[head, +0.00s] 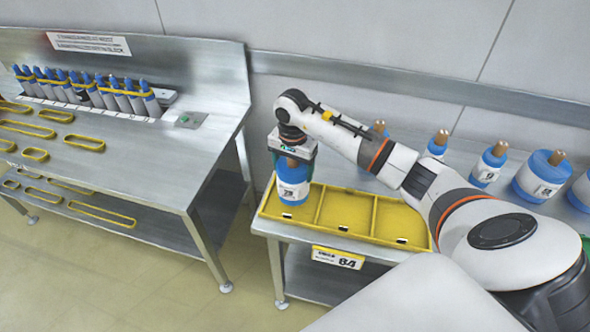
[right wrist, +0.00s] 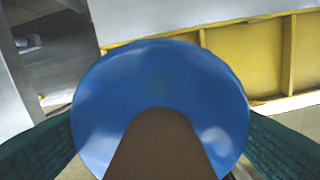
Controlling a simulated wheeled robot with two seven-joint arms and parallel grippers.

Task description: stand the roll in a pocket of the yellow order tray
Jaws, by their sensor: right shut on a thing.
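My right gripper (head: 291,153) is shut on the brown core of a blue roll (head: 293,182) with a white label. The roll hangs upright over the left pocket of the yellow order tray (head: 343,211). I cannot tell whether its bottom touches the tray floor. In the right wrist view the blue roll (right wrist: 160,85) fills the middle, with its brown core (right wrist: 160,150) between the green fingers. Part of the yellow tray (right wrist: 245,60) shows behind it. The tray's middle and right pockets look empty. My left gripper is not in view.
Several blue rolls with brown cores (head: 489,165) stand on the table behind and right of the tray. A B4 sign (head: 338,258) hangs on the table's front edge. A steel bench (head: 130,165) with bottles and yellow rings stands at the left, across a gap.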

